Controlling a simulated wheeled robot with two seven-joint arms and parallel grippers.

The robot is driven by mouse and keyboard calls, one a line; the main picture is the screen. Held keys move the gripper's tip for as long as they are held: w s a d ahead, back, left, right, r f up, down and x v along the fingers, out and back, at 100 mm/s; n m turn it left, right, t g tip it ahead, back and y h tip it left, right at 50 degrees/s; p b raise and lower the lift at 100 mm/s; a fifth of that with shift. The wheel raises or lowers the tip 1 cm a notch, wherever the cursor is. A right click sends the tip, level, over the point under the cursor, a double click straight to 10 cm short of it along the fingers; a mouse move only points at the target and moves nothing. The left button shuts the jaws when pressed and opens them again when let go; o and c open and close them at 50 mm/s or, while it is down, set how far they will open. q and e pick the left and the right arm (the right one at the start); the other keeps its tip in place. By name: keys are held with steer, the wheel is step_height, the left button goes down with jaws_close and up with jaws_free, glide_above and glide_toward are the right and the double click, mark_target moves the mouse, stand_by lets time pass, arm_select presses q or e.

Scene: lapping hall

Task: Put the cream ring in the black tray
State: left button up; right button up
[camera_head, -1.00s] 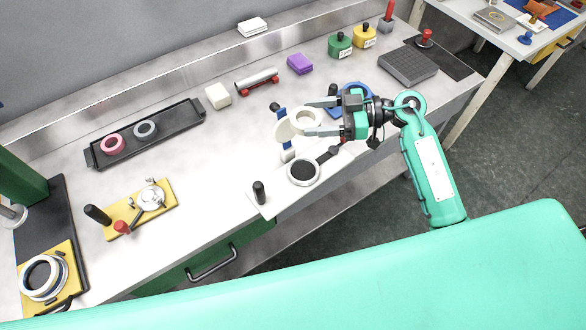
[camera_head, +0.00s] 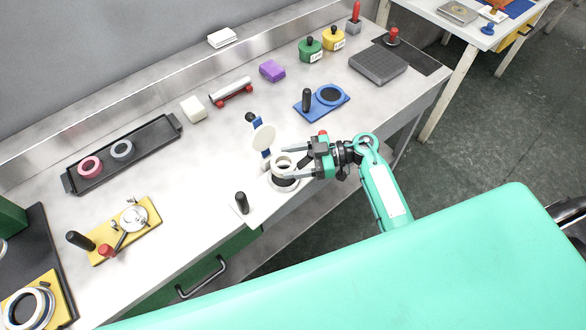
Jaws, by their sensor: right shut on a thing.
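The cream ring (camera_head: 276,161) is between the fingers of my right gripper (camera_head: 288,161), which is shut on it. The gripper holds the ring over a round dark plate with a pale rim (camera_head: 285,183) at the bench's front edge. The black tray (camera_head: 152,141) lies at the left on the bench, well away from the gripper. A pink ring (camera_head: 82,171) and a grey ring (camera_head: 114,152) lie in it; its right end is bare. My left gripper is not in view.
A blue stand with a cream disc (camera_head: 264,138) stands just left of the gripper. A black post (camera_head: 242,203) stands at the front edge. A white block (camera_head: 194,108), a grey roller (camera_head: 230,88) and a yellow fixture (camera_head: 143,238) surround the open bench before the tray.

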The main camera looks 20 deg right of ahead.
step_height(320, 180, down, 4)
steer(key=shift+f+p, duration=0.1)
steer(key=shift+p, duration=0.55)
steer(key=shift+f, duration=0.2)
steer(key=shift+f, duration=0.15)
steer(key=o, duration=1.1)
steer(key=shift+f, duration=0.1)
